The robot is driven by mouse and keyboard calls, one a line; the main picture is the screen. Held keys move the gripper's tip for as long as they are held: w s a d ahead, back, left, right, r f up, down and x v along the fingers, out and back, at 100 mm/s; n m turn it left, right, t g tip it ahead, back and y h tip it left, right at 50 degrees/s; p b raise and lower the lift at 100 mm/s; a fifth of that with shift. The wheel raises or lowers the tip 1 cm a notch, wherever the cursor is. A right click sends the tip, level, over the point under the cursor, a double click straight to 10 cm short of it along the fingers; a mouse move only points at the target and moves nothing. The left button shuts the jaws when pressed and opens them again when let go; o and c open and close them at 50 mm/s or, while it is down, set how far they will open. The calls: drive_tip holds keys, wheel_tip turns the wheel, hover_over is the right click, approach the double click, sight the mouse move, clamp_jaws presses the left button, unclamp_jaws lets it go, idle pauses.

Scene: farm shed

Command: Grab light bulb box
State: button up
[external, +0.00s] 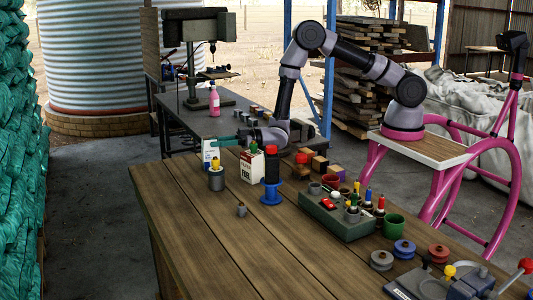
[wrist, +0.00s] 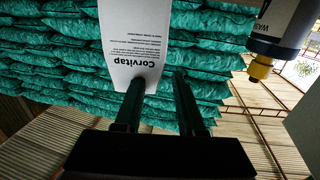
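My gripper (external: 222,141) reaches left over the wooden table, with its fingertips close to the top of a white and blue box (external: 209,158). In the wrist view my gripper's two dark fingers (wrist: 158,78) are apart, with a white box printed "Corvitap" (wrist: 135,45) just beyond them. The box seems to lie ahead of the fingertips; contact cannot be told. Another white box with red print (external: 251,168) stands to the right on the table. I cannot make out which box, if any, is the light bulb box.
A grey cylinder with a yellow top (external: 216,178) stands close by; a yellow-capped container (wrist: 262,62) is at the wrist view's right. The table's front left (external: 200,235) is clear.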

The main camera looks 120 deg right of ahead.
drive_tip(key=shift+w+d, duration=0.25)
drive_tip(key=shift+w, duration=0.95)
clamp_jaws()
idle(0.5)
